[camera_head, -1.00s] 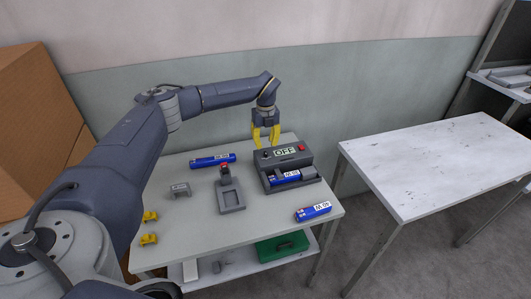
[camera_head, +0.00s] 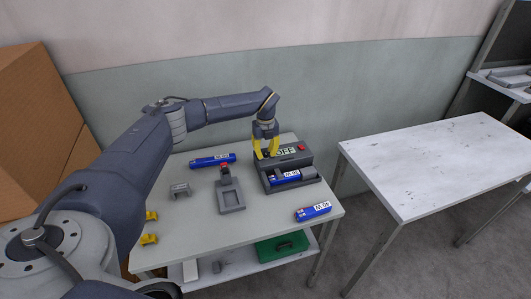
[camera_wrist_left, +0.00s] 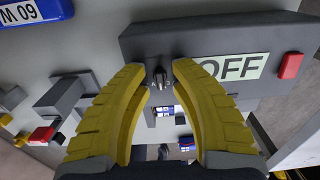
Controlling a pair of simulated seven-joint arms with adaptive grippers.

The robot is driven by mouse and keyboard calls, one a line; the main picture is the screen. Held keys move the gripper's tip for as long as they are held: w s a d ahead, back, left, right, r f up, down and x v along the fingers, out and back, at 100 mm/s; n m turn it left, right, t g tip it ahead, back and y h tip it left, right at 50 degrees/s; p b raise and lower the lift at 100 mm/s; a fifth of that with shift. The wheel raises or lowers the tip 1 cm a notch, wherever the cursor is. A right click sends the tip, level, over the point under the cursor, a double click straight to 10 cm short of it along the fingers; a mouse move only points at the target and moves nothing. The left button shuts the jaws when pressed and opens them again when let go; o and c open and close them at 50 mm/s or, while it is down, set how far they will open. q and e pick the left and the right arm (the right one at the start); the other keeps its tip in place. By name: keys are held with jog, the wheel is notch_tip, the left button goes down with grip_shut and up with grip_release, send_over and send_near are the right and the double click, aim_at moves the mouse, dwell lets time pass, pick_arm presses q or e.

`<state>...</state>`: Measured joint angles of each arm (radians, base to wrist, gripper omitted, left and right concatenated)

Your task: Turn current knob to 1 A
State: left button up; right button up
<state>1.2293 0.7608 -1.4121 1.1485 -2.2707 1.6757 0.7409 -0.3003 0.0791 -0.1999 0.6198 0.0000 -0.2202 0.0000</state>
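The grey charger box (camera_head: 300,159) stands at the back right of the table, with a display (camera_wrist_left: 228,68) reading OFF and a red button (camera_wrist_left: 290,66). A small dark knob (camera_wrist_left: 159,77) sits left of the display. My left gripper (camera_head: 266,155) points down at the charger's left part. In the left wrist view its yellow fingers (camera_wrist_left: 158,72) stand on both sides of the knob with gaps showing, so they are open around it. A blue battery (camera_head: 286,177) lies in the charger's front bay. My right gripper is in neither view.
A blue battery (camera_head: 212,160) lies at the back of the table and another (camera_head: 313,211) at the front right. A grey stand (camera_head: 230,194) with a red part is left of the charger. Yellow pieces (camera_head: 150,239) lie at the left edge. A second table (camera_head: 440,160) is bare.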

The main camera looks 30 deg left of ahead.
pick_arm(q)
grip_shut()
jog(key=shift+m, duration=0.3)
jog(key=m, duration=0.4)
jog(key=shift+m, duration=2.4)
jog(key=shift+o, duration=1.2)
grip_release()
